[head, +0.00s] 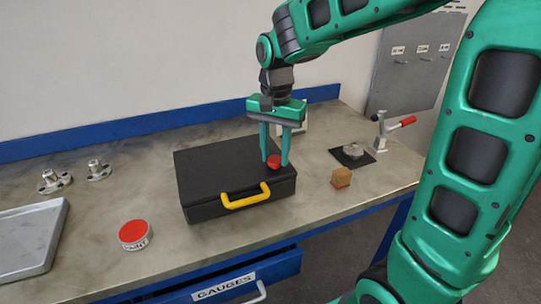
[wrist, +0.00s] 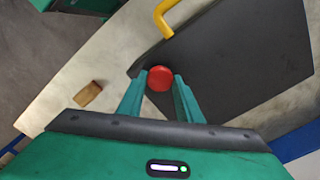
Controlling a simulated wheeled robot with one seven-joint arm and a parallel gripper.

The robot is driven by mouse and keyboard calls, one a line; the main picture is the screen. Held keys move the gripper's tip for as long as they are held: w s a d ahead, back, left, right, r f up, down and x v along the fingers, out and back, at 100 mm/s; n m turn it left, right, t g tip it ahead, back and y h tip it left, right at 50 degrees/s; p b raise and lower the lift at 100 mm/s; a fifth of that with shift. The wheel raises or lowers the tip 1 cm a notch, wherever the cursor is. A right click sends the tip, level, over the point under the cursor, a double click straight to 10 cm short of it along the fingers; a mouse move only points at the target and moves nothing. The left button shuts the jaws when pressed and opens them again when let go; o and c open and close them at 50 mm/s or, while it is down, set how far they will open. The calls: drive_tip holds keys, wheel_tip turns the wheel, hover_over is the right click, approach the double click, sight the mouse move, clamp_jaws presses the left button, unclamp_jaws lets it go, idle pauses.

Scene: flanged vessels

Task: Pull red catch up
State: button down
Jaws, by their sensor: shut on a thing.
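The red catch (head: 274,161) is a small round red piece at the front right of a black case (head: 212,165) with a yellow handle (head: 246,196). My gripper (head: 275,162) points down over the case, with its two green fingers on either side of the catch. In the wrist view the red catch (wrist: 160,78) sits between the fingertips (wrist: 160,80), and the gripper is shut on it. The case lies flat with its lid down. Part of the catch is hidden by the fingers.
A brown block (head: 341,177) stands right of the case. Behind it are a round metal part on a black pad (head: 352,154) and a red-handled clamp (head: 385,135). A red-topped tin (head: 134,234), metal flanges (head: 98,170) and a grey tray (head: 32,235) are at left.

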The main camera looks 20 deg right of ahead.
sight(275, 159)
drive_tip(key=shift+w+r, duration=0.1)
drive_tip(key=shift+r, duration=0.4)
drive_tip(key=c, duration=1.3)
unclamp_jaws()
drive_tip(key=shift+o, duration=0.2)
wheel_tip(275, 159, up, 11)
drive_tip(key=shift+f, duration=0.15)
drive_tip(key=s+d+f+n, duration=0.1)
drive_tip(key=s+d+f, duration=0.3)
drive_tip(key=s, duration=0.4)
drive_tip(key=s+d+f, duration=0.5)
drive_tip(key=s+d, duration=0.2)
drive_tip(key=s, duration=0.1)
drive_tip(key=s+d+f+n, duration=0.1)
drive_tip(key=s+d+f, duration=0.3)
drive_tip(key=s+d, duration=0.2)
drive_tip(key=shift+s+f+n, duration=0.3)
drive_tip(key=shift+s+f, duration=0.05)
drive_tip(key=shift+s, duration=0.65)
